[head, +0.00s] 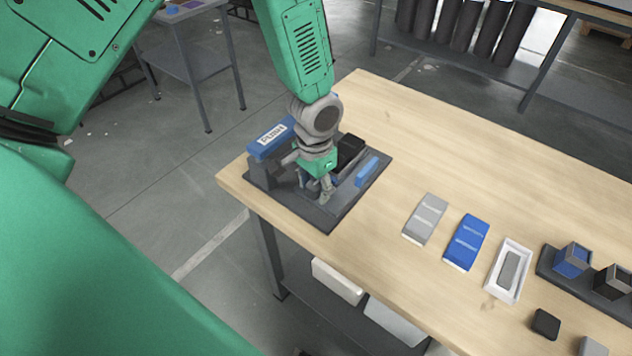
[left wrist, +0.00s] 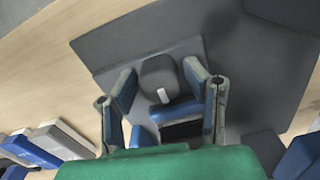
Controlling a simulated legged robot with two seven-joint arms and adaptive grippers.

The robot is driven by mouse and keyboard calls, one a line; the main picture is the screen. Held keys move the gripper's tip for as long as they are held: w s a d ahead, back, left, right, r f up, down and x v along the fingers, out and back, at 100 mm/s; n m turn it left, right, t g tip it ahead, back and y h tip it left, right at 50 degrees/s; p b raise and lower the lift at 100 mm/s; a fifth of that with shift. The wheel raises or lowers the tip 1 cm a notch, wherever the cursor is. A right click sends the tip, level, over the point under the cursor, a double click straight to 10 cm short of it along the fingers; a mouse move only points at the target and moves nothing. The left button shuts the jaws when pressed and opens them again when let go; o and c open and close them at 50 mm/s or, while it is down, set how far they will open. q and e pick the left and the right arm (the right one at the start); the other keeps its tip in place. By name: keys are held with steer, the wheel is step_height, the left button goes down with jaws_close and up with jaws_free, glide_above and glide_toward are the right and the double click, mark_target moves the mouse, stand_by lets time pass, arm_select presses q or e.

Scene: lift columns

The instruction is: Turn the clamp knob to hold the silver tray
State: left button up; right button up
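My left gripper (head: 324,192) points down over a dark fixture plate (head: 318,217) at the table's near left corner. In the left wrist view my left gripper (left wrist: 160,80) has its two fingers apart, one on each side of a dark rounded knob (left wrist: 158,70) with a white mark and a blue part below it. Gaps show between the knob and the fingertips, so nothing seems gripped. In the head view the gripper mostly hides the knob. A silver-grey flat piece (head: 425,218) lies on the table to the right; I cannot tell whether it is the silver tray. My right gripper is out of view.
The fixture carries a blue bar marked PUSH (head: 271,141), a black block (head: 350,149) and a small blue bar (head: 367,171). A blue flat piece (head: 466,242), a white tray (head: 497,292) and a dark holder (head: 545,264) stand further right. The table's far middle is clear.

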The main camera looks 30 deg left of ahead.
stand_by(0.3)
arm_select(q)
steer(key=shift+r+p, duration=0.85)
step_height(320, 180, up, 6)
steer(key=p, duration=0.5)
steer(key=shift+f, duration=0.25)
steer(key=shift+f, duration=0.15)
